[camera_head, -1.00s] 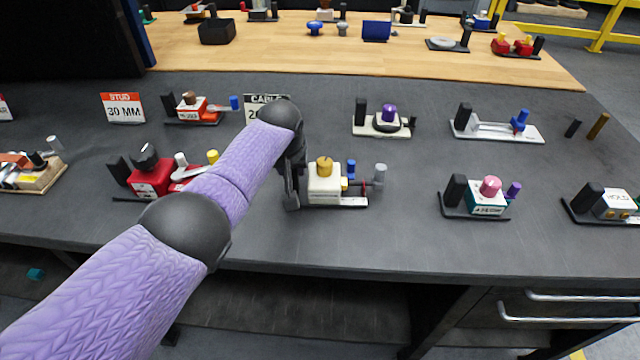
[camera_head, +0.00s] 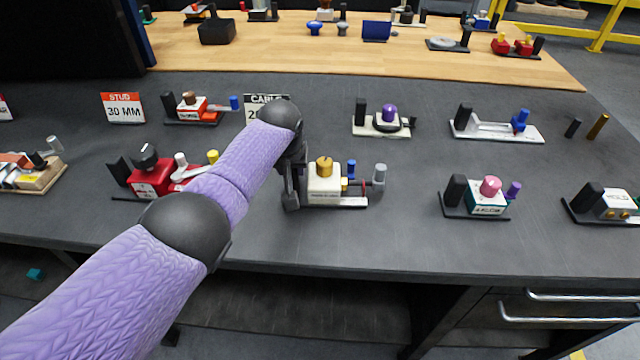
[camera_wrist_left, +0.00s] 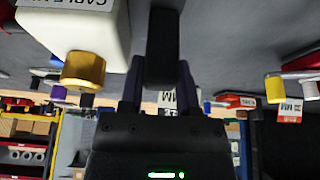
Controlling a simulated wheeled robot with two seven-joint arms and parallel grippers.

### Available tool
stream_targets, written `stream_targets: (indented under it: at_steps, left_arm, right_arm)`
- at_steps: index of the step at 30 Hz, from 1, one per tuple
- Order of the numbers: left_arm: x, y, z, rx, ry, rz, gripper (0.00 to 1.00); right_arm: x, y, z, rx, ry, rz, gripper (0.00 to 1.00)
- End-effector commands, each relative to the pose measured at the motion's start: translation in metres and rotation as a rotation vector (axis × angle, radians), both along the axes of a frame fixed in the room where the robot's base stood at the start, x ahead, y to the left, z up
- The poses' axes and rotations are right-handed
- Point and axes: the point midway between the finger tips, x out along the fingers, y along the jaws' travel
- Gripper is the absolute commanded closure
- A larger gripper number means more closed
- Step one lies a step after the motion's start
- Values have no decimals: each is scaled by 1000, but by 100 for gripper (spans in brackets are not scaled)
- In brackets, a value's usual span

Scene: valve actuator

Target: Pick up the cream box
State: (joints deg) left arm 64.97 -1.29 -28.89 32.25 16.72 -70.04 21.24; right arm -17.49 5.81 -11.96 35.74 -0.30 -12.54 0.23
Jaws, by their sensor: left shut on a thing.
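The cream box (camera_head: 324,187) sits on a white base plate near the front of the dark bench, with a gold knob on top. A blue knob and a grey post stand to its right. In the left wrist view, the cream box (camera_wrist_left: 75,28) and its gold knob are at the upper left, with a partial label. My left gripper (camera_head: 291,190) is at the box's left side. In the left wrist view, its fingers (camera_wrist_left: 161,85) are shut on a black upright handle (camera_wrist_left: 163,45) beside the box. My right gripper is not in view.
A red valve unit (camera_head: 151,180) stands to the left, partly behind my arm. A teal-and-white unit (camera_head: 487,198) with a pink knob stands to the right. More units and a sign (camera_head: 123,107) stand behind. Bare bench lies in front of the box.

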Motion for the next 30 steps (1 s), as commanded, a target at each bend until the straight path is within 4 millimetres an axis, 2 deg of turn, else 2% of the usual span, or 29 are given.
stream_targets:
  at_steps: [9,11,18,20,22,27,30]
  left_arm:
    - [1,0,6,-1,-3,0,100]
    - [1,-1,17,-2,-6,-2,100]
    - [1,0,78,-2,-6,0,100]
    - [1,0,87,-2,-4,0,100]
    - [1,0,79,-1,2,1,100]
    - [0,0,37,-1,3,0,100]
    - [0,0,28,-2,-1,-1,100]
  right_arm:
    - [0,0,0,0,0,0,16]
    - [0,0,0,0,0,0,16]
    - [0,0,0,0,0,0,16]
    - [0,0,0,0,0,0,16]
    - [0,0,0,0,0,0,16]
    - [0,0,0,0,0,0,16]
    - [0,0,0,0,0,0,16]
